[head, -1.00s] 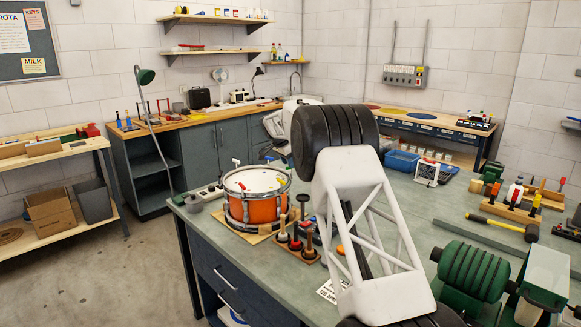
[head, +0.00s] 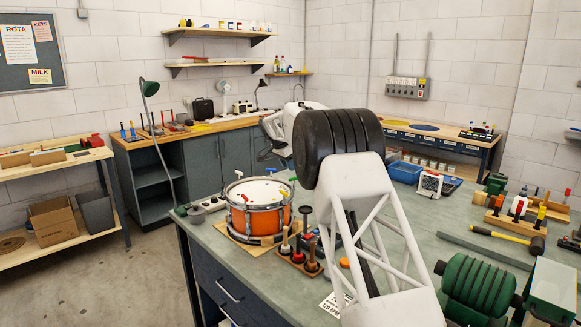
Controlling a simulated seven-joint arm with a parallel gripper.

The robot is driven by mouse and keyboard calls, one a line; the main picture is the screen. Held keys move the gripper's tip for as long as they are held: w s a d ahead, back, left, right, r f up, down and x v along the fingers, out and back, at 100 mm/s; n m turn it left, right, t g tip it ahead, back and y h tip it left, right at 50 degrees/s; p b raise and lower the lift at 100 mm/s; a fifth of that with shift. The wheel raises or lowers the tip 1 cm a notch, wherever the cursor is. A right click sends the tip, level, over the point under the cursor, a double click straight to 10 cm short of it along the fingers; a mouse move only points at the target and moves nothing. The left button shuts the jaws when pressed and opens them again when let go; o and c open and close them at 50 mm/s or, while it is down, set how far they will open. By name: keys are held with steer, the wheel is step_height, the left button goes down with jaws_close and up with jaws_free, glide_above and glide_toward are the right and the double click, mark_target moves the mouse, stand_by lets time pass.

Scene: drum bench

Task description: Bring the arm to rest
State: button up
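My arm stands in the middle of the head view, with a white lattice link (head: 375,240) rising to a thick black ribbed joint (head: 338,145). A white part of the arm (head: 290,118) shows behind that joint. My gripper cannot be made out; the arm hides what lies behind it. An orange drum (head: 260,208) with a white head and metal rim stands upright on the bench (head: 215,240), left of the arm and apart from the visible links.
A wooden rack of dark-handled tools (head: 298,262) stands right of the drum, close beside the lattice link in the picture. A blue bin (head: 406,172) and a white-framed item (head: 429,185) lie behind the arm. A mallet (head: 508,236) and green ribbed machine (head: 478,287) are at right.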

steer(key=s+d+r+n+y, duration=0.15)
steer(key=s+d+r, duration=0.35)
steer(key=s, duration=0.7)
steer(key=s+d+r+n, duration=0.2)
steer(key=s+d+r, duration=0.3)
steer(key=s, duration=0.7)
steer(key=s+d+r+n, duration=0.2)
steer(key=s+d+r, duration=0.2)
steer(key=s, duration=0.9)
steer(key=s+d+f+n, duration=0.1)
steer(key=s+f, duration=0.3)
steer(key=s, duration=1.1)
steer(key=s+d+f+n+y, duration=0.1)
steer(key=s+f, duration=0.4)
steer(key=s, duration=1)
steer(key=s+d+f+n+y, duration=0.1)
steer(key=s+d+f+n, duration=0.2)
steer(key=s, duration=1.2)
steer(key=shift+d+f, duration=0.6)
steer(key=shift+f, duration=0.1)
steer(key=shift+w, duration=0.1)
